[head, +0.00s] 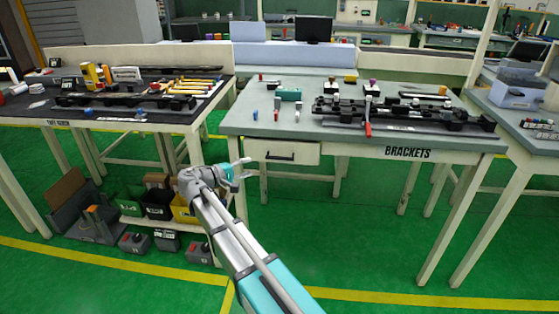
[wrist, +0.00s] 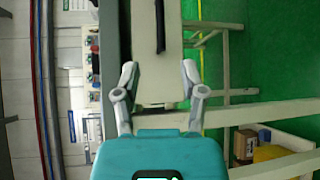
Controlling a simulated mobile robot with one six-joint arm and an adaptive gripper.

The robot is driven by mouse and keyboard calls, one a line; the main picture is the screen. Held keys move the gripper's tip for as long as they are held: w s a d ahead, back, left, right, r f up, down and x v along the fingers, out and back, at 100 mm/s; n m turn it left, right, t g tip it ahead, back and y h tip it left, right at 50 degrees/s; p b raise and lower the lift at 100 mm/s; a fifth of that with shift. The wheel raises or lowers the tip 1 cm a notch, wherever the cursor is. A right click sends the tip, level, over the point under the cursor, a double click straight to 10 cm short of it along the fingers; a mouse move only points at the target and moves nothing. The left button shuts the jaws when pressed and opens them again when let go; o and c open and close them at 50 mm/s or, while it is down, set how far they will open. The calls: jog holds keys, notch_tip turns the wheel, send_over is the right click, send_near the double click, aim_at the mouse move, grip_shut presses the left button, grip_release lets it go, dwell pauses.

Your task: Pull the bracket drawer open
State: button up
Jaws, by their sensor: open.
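The bracket drawer (head: 257,149) is a cream box front under the left part of the table marked BRACKETS, and it looks shut. Its black bar handle (head: 281,156) runs across the front. In the wrist view the drawer front (wrist: 156,70) stands upright in the picture, with the handle (wrist: 160,25) at the top, ahead of the fingertips. My gripper (head: 245,168) is at the drawer's left end, left of the handle. In the wrist view my gripper (wrist: 159,75) is open, its two grey fingers apart with nothing gripped; the handle is not between them.
The bracket table (head: 240,122) carries clips, rails and a red-handled tool (head: 368,118) on top. A dark-topped table (head: 30,110) stands to the left, with bins (head: 157,203) on its lower shelf. Green floor in front of the bracket table is clear.

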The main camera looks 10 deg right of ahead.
aim_at(278, 159)
jog(key=shift+d, duration=0.1)
jog(key=b+x, duration=0.2)
jog(key=x, duration=1.1)
jog(key=shift+w+d+f, duration=0.1)
jog(key=shift+w+d, duration=0.15)
jog(key=shift+c, duration=0.2)
grip_shut()
